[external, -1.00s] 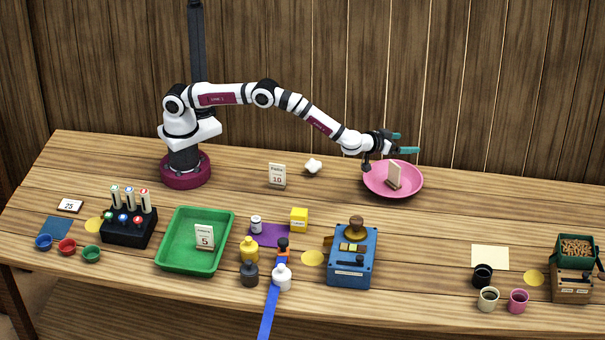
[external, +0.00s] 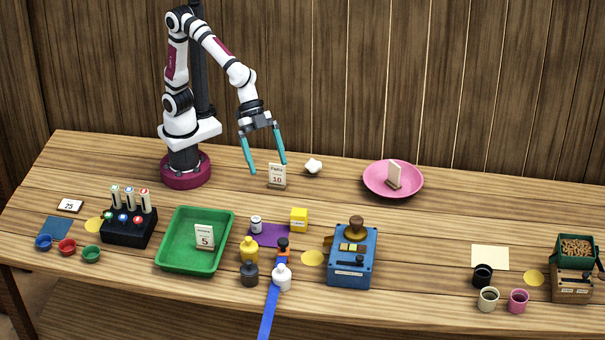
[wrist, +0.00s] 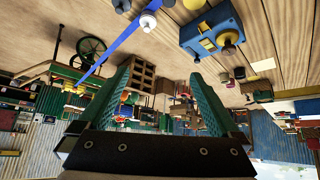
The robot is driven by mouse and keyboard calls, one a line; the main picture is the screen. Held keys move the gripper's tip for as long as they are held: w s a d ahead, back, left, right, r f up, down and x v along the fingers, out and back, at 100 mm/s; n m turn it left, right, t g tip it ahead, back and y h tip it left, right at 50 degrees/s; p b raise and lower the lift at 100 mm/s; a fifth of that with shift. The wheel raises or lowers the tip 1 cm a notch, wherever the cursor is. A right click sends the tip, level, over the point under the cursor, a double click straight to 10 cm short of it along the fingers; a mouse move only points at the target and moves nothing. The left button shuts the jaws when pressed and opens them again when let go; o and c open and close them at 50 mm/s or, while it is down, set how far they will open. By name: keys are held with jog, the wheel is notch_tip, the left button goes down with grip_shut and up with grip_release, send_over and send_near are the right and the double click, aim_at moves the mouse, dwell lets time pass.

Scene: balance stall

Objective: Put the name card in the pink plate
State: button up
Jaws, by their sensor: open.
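The pink plate (external: 377,190) sits at the back right of the table. A pale card on a wooden foot (external: 394,175) stands upright in it; no writing on it is readable from here. Another card marked 10 (external: 277,176) stands upright on the table left of the plate. A card marked 5 (external: 204,236) stands in the green tray (external: 167,254). My gripper (external: 267,168) is open and points down, its fingertips close to the card marked 10; I cannot tell the exact gap. In the wrist view its fingers (wrist: 158,80) are spread and empty.
A white lump (external: 313,166) lies just right of the card marked 10. A flat card marked 25 (external: 70,206) is at the far left. A blue box (external: 352,262), bottles and cups stand nearer the front. The table between the card marked 10 and the plate is mostly clear.

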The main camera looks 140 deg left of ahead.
jog(key=s+f+m+g+y, duration=0.1)
jog(key=s+f+g, duration=0.1)
jog(key=s, duration=0.8)
jog(key=s+f+m+g+y, duration=0.1)
jog(key=s+f+m+g, duration=0.1)
jog(key=s, duration=0.8)
jog(key=s+f+m+g, duration=0.1)
jog(key=s+f+g, duration=0.1)
jog(key=s, duration=0.9)
jog(key=shift+d+f+g+y, duration=0.25)
jog(key=shift+d+g+y, duration=0.15)
jog(key=shift+g, duration=0.5)
